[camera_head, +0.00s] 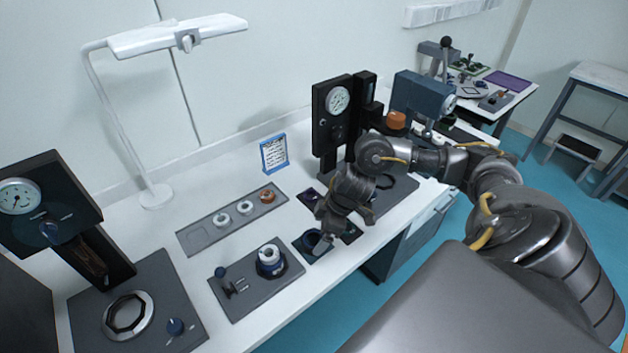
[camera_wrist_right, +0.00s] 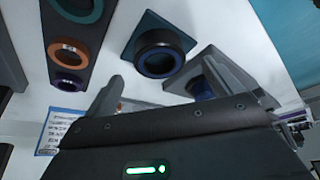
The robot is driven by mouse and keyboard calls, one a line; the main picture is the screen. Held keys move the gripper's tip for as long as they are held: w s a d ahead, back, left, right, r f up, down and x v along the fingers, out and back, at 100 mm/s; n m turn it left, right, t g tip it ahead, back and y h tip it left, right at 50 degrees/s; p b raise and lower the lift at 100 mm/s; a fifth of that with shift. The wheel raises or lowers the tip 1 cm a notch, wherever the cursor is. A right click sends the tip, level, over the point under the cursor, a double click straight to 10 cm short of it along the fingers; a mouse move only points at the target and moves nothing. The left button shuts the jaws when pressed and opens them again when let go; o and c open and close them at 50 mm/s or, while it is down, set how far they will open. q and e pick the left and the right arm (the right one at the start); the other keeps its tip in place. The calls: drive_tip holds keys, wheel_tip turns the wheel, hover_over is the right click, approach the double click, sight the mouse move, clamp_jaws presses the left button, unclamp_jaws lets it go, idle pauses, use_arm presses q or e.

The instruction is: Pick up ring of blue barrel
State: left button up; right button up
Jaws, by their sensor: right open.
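A dark ring with a blue inner edge (camera_head: 312,241) lies on a small dark square pad near the front edge of the white table. In the right wrist view a blue-lined dark ring (camera_wrist_right: 160,52) shows on its pad, ahead of the gap between my fingers. My right gripper (camera_head: 326,232) is open and empty, pointing down close beside the ring; its fingers also show in the wrist view (camera_wrist_right: 165,72). My left gripper is out of view.
A grey tray (camera_head: 206,236) holds several rings behind the barrel plate. A gauge stand (camera_head: 332,115) rises behind my right arm, and another gauge device (camera_head: 45,200) stands at far left. A blue-framed card (camera_head: 273,152) stands at the back.

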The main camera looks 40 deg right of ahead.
sight(313, 239)
drive_tip(key=shift+x, duration=1.6)
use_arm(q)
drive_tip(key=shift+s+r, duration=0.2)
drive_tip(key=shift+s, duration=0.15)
use_arm(e)
drive_tip(key=shift+r, duration=0.1)
drive_tip(key=c, duration=1.1)
drive_tip(key=shift+o, duration=0.2)
drive_tip(key=shift+w+r, duration=0.1)
